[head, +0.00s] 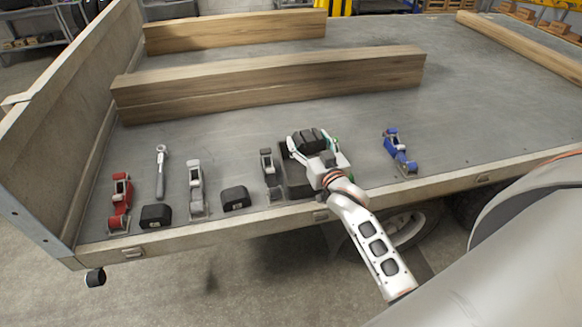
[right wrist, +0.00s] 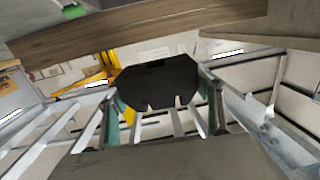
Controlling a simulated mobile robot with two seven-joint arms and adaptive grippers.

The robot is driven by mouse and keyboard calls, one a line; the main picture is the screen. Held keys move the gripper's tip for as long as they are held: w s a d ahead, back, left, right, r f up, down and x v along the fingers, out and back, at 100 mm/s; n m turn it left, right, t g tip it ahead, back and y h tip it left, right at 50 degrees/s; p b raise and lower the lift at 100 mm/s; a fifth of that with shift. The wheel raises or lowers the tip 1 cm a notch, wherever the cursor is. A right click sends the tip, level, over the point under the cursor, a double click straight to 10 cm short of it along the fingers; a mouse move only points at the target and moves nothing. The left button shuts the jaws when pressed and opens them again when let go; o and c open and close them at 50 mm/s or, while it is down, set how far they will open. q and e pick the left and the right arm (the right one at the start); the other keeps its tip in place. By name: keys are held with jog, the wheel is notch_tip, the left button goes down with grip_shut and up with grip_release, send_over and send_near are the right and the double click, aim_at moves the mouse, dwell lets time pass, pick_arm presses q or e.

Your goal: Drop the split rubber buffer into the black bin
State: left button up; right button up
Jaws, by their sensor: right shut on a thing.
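My right gripper (head: 315,145) is over the front part of the trailer bed, shut on a black rubber buffer (head: 308,139). In the right wrist view the buffer (right wrist: 158,82) shows as a dark block with cut corners between the fingers. A black bin (head: 296,187) stands on the bed below and just left of the gripper. The gripper hides much of it, so its inside does not show. My left gripper is not in view.
Along the front edge lie a red ratchet buckle (head: 120,202), a wrench (head: 161,172), grey buckles (head: 196,188) (head: 270,174), two black buffers (head: 156,216) (head: 235,198) and a blue buckle (head: 399,151). Timber beams (head: 270,84) lie behind. The bed's right side is mostly clear.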

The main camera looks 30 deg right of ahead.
jog(key=shift+m+h, duration=0.4)
jog(key=shift+h, duration=0.2)
jog(key=w+d, duration=0.2)
jog(key=w+d+f, duration=0.1)
jog(key=w+d, duration=0.1)
jog(key=w, duration=0.1)
jog(key=shift+w, duration=0.2)
pick_arm(q)
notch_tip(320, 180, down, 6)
jog(key=b, duration=0.6)
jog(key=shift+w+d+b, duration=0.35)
jog(key=shift+b, duration=0.05)
pick_arm(e)
notch_tip(320, 180, down, 6)
jog(key=shift+w+d, duration=0.3)
jog(key=shift+w, duration=0.1)
jog(key=shift+f, duration=0.1)
jog(key=o, duration=1.4)
jog(key=shift+c, duration=0.2)
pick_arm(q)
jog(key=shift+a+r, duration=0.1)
pick_arm(e)
jog(key=shift+f, duration=0.15)
jog(key=v, duration=1.2)
jog(key=shift+r, duration=0.2)
